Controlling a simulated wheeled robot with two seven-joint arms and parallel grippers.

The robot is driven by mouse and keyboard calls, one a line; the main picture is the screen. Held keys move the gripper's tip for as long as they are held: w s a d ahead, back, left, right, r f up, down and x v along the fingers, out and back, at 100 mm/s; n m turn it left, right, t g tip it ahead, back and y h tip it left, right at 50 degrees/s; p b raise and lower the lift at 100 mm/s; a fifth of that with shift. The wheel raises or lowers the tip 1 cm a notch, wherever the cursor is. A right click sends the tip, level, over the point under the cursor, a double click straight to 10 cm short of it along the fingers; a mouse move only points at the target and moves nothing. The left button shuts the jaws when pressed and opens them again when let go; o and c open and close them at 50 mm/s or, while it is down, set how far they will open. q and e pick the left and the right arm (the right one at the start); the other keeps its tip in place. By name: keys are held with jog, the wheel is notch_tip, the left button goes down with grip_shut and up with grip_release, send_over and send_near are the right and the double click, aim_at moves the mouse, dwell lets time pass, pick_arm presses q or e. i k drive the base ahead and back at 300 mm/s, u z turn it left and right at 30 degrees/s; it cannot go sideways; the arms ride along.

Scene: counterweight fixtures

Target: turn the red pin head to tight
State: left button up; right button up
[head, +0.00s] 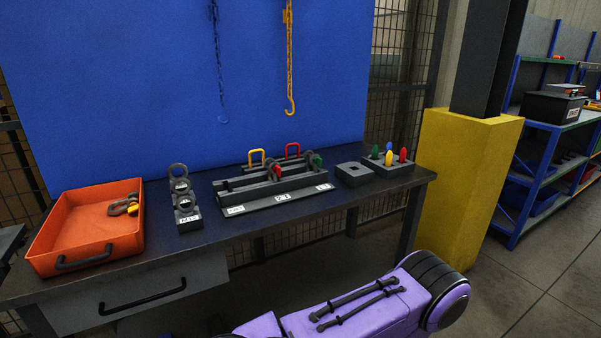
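A small block (396,166) at the right end of the table holds several upright coloured pegs, one of them a red peg (403,156). On the long grey fixture (275,190) mid-table, dark shackle-like parts (276,172) stand, with a green piece (316,160) at the right one. A red loop (292,150) and a yellow loop (257,157) rise behind them. Small red spots show near the dark parts, but I cannot tell which is a pin head or how tight it sits. Neither of my grippers is in view.
An orange tray (62,215) at the left holds a grey shackle with a yellow end (131,208). A stand with grey rings (187,218) is beside it. A grey square block (353,170) lies right of the fixture. A yellow hook (290,105) hangs behind. A yellow-based pillar (465,180) stands right.

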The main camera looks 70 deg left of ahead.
aim_at(276, 169)
jog(key=i, duration=1.1)
jog(key=u, duration=2)
